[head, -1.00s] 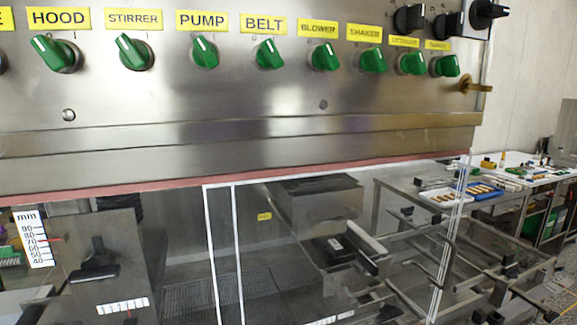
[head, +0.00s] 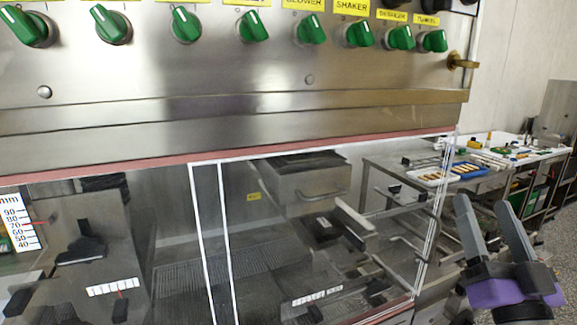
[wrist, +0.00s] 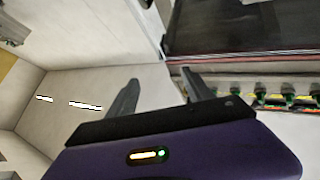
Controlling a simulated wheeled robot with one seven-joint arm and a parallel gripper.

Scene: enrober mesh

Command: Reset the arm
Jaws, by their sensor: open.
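My gripper (head: 490,228) is at the lower right of the head view, right of the machine's clear front. Its two grey fingers point up and stand apart, with nothing between them. In the wrist view my gripper (wrist: 160,92) also shows both fingers spread and empty. A steel machine panel (head: 230,110) with a row of green knobs (head: 250,27) fills the upper left of the head view. The knobs also show sideways at the right of the wrist view (wrist: 285,97). My gripper touches nothing that I can see.
Below the panel is a clear enclosure with white edges (head: 208,240), a mesh bed and black handles. A brass latch (head: 461,62) sticks out at the panel's right edge. Behind, a steel table (head: 480,180) carries trays and small items. Grey floor (head: 562,235) shows at the right.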

